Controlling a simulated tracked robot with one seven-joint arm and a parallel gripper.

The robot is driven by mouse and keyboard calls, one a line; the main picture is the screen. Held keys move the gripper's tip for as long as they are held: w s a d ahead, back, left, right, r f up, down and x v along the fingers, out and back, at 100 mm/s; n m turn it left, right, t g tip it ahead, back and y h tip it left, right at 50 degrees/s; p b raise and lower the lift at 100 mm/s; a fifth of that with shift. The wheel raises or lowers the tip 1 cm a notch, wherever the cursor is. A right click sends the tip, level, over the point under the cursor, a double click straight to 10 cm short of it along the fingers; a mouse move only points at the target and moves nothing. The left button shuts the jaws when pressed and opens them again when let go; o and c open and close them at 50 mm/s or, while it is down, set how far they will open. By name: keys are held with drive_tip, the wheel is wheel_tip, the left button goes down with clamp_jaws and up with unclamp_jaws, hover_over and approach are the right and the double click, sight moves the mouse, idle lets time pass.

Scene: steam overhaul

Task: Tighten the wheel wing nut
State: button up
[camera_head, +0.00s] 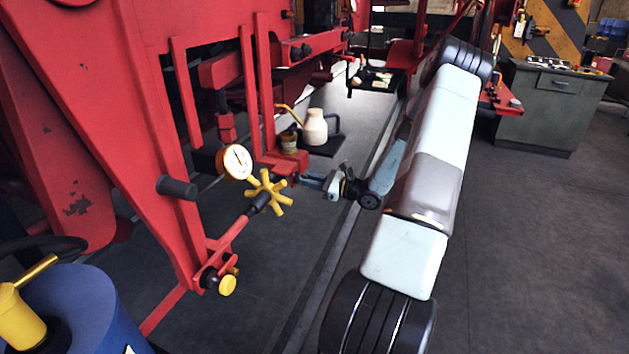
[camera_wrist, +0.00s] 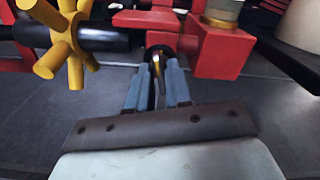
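My gripper (camera_wrist: 160,66) reaches toward the red frame with its two blue-grey fingers close together. A small brass-coloured piece (camera_wrist: 158,62), which looks like the wing nut seen edge-on, sits between the fingertips at the end of a dark round shaft. The gap to each finger is too small to tell whether they press on it. In the head view my gripper (camera_head: 311,180) is beside the red block, right of the yellow spoked wheel (camera_head: 268,193). The nut is hidden there. The wheel also shows at the upper left of the wrist view (camera_wrist: 66,42).
A dial gauge (camera_head: 237,161) is just left of the wheel. A cream oil can (camera_head: 315,127) stands behind my gripper, near a brass-topped cup on the red block (camera_wrist: 222,50). A blue drum (camera_head: 75,310) is at lower left. A grey cabinet (camera_head: 553,108) stands at right; the floor before it is clear.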

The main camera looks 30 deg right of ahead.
clamp_jaws()
drive_tip(key=shift+d+m, duration=0.1)
drive_tip(key=shift+m, duration=1.6)
drive_tip(key=shift+o, duration=1.6)
unclamp_jaws()
